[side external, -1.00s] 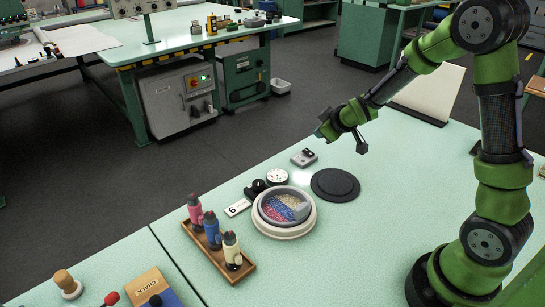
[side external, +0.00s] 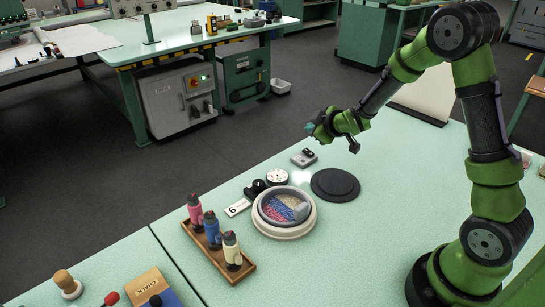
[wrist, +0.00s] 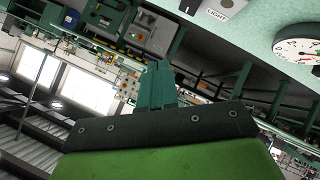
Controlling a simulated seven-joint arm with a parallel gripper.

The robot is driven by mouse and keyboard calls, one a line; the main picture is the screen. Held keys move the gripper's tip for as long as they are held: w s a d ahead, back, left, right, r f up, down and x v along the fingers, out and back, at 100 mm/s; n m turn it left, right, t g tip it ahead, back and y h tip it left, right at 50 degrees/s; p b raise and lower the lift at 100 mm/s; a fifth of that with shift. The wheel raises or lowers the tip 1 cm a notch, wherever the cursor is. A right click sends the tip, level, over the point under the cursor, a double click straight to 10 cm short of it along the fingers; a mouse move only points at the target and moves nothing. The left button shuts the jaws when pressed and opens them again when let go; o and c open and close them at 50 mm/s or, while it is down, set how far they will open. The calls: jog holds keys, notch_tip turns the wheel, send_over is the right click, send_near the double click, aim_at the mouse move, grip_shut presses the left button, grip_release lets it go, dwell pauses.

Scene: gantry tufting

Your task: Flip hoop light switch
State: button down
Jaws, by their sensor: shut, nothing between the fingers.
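The light switch (side external: 304,158) is a small grey box with a dark top part. It stands on the pale green table behind the hoop. In the wrist view, the grey box (wrist: 216,8) is cut off by the top edge, with the word LIGHT and a dark part in sight. The round hoop (side external: 262,222) has a pale rim and pink, blue and beige tufting inside. My gripper (side external: 312,127) is raised above and behind the switch, apart from it. In the wrist view, my fingers (wrist: 157,82) are together and empty, pointing away from the table.
A black disc (side external: 335,184) lies to the right. A wooden tray (side external: 246,269) with three bottles is in front. The table right of the disc is clear.

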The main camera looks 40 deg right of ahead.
aim_at(308, 153)
jog(key=shift+w+f, duration=0.25)
jog(key=shift+f, duration=1.1)
jog(key=shift+w+f, duration=0.25)
jog(key=shift+f, duration=1.05)
jog(key=shift+f, duration=0.4)
jog(key=shift+w+f, duration=0.1)
jog(key=shift+f, duration=0.3)
dwell(0.4)
jog(key=shift+r, duration=0.15)
jog(key=shift+r, duration=0.7)
jog(key=shift+r, duration=0.1)
jog(key=shift+s+r, duration=0.2)
jog(key=shift+r, duration=0.6)
jog(key=shift+s+r, duration=0.2)
jog(key=shift+r, duration=0.55)
jog(key=shift+s+r, duration=0.2)
jog(key=shift+r, duration=0.6)
